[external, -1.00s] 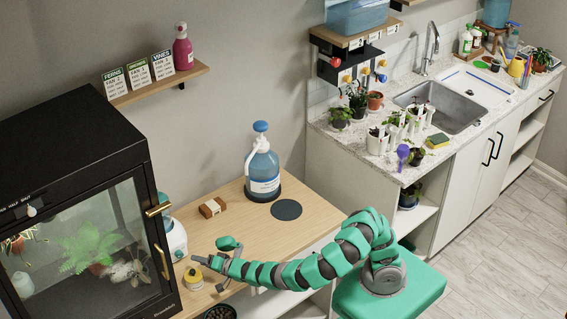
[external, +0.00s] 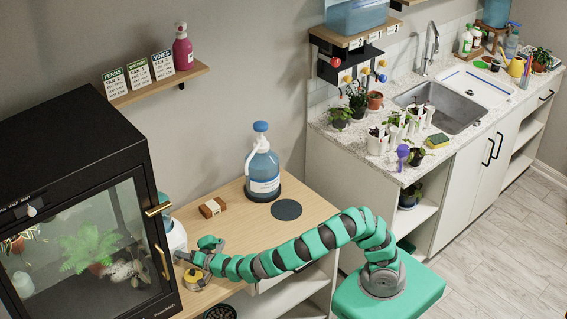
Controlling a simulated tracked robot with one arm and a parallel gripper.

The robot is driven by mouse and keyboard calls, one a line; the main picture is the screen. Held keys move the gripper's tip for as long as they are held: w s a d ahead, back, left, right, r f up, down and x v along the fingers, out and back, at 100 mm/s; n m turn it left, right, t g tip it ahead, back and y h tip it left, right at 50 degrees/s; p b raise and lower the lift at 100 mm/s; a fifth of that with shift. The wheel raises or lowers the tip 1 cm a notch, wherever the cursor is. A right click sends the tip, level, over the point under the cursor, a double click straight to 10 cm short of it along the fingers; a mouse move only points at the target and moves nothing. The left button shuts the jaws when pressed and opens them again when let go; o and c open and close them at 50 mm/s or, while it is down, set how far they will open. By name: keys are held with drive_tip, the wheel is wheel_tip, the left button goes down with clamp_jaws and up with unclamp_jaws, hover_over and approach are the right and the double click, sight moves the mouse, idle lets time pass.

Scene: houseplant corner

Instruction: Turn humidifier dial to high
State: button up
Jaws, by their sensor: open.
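The white rounded appliance (external: 174,236), apparently the humidifier, stands on the wooden table beside the glass cabinet, which hides part of it. Its dial cannot be made out. My green segmented arm reaches left across the table. My gripper (external: 184,257) is open at the humidifier's lower right side, its tips close to the white body. Whether they touch it I cannot tell.
A yellow-and-white item (external: 193,282) sits just below my gripper. A black glass cabinet (external: 85,130) with brass handles stands at left.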

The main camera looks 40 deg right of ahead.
drive_tip(key=c, duration=1)
drive_tip(key=shift+r+m+p, duration=0.1)
drive_tip(key=shift+m+p, duration=0.2)
drive_tip(key=shift+p, duration=0.1)
drive_tip(key=shift+d+f+m+t+y+p, duration=0.1)
drive_tip(key=shift+f+m+t+y+p, duration=0.2)
drive_tip(key=shift+m+y+p, duration=0.55)
drive_tip(key=o, duration=1)
